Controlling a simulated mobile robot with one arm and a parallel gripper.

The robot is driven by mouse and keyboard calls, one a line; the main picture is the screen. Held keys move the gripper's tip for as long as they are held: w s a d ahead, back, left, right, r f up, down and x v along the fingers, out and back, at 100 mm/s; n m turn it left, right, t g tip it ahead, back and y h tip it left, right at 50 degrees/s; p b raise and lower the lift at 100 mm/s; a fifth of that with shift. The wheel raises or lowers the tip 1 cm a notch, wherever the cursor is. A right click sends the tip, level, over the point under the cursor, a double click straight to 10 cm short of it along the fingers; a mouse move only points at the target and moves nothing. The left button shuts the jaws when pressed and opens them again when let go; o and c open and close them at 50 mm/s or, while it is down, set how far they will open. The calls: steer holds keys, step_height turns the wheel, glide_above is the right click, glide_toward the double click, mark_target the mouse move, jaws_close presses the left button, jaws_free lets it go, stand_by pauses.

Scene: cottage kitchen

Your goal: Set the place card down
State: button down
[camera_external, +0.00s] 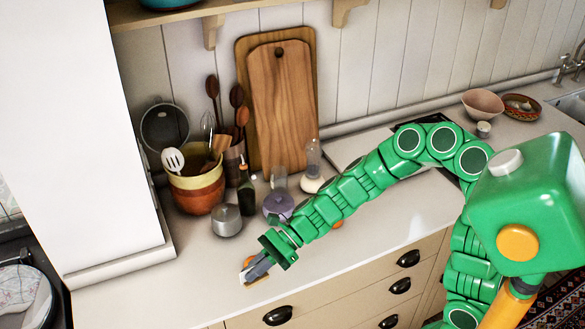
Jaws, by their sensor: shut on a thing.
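My gripper (254,271) is low over the front edge of the white counter (140,290), left of the picture's middle. A small, thin tan piece (257,281) shows at its fingertips; it looks like the place card. The gripper is shut on it. The fingers hide much of the card, and I cannot tell whether it touches the counter.
A grey metal pot (227,220), a dark bottle (246,190) and a purple-based jar (278,205) stand behind my gripper. A utensil crock (196,189) and cutting boards (281,105) are farther back. The counter's left front is clear. A tall white cabinet (75,130) bounds the left.

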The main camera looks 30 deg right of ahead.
steer(key=shift+s+d+r, duration=0.15)
steer(key=shift+s+d, duration=0.05)
steer(key=d+m+t, duration=0.2)
steer(key=d, duration=2.3)
steer(key=w+a+f, duration=0.1)
steer(key=w+f, duration=0.1)
steer(key=w, duration=0.2)
steer(key=w+a+f, duration=0.2)
steer(key=w+f, duration=0.1)
steer(key=w, duration=0.1)
steer(key=w+a+f, duration=0.1)
steer(key=w+f, duration=0.2)
steer(key=w, duration=0.2)
steer(key=shift+a+f, duration=0.15)
steer(key=shift+f, duration=0.1)
steer(key=shift+w+a+f, duration=0.2)
steer(key=shift+w+f, duration=0.3)
steer(key=shift+f, duration=1.65)
steer(key=shift+f, duration=0.15)
steer(key=c, duration=1.3)
jaws_free()
